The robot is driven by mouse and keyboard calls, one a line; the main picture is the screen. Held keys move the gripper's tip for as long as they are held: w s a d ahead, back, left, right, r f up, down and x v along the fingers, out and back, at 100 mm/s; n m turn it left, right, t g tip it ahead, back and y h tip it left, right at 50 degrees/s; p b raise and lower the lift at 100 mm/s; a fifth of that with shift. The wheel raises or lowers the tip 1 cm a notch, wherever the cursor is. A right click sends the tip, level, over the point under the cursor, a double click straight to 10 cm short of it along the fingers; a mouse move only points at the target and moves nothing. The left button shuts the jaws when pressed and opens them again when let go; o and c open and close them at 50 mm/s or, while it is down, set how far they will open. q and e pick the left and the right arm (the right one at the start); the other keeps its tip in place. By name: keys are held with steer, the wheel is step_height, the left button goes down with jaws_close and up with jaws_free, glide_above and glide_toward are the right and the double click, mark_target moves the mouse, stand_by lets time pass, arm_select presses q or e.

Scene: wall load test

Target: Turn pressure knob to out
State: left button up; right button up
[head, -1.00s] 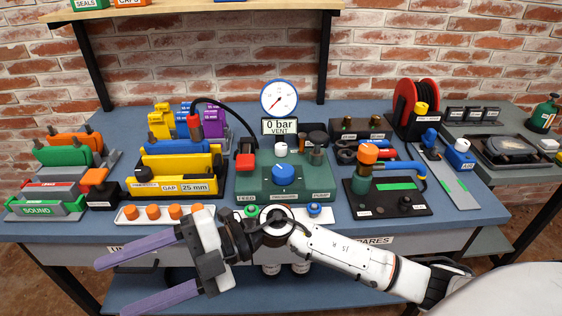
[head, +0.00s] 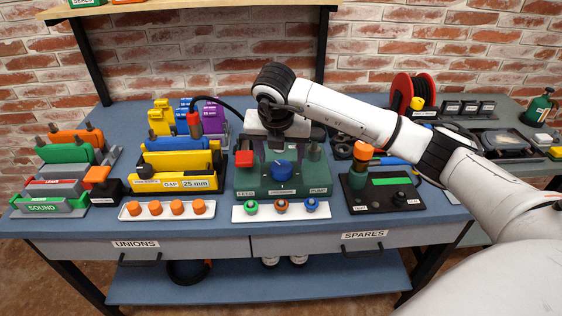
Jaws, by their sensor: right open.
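The blue pressure knob (head: 281,170) sits at the front middle of the green test unit (head: 243,184), between the labels FEED and PUMP. Its pointer direction is too small to tell. My right gripper (head: 281,155) is open and points down over the unit, just behind and above the knob. Its fingers are partly hidden, and I cannot tell whether they touch the knob. The gauge and its display are hidden behind my right arm. My left gripper is not in view.
A white tray (head: 240,212) with several coloured fittings lies in front of the unit. A yellow gap block (head: 180,171) stands to the left. A black panel (head: 383,197) with an orange-topped post stands to the right.

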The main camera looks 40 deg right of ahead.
mark_target(281, 167)
steer(key=shift+x, duration=2.35)
steer(key=shift+a, duration=0.1)
steer(key=shift+c, duration=0.3)
steer(key=c, duration=1)
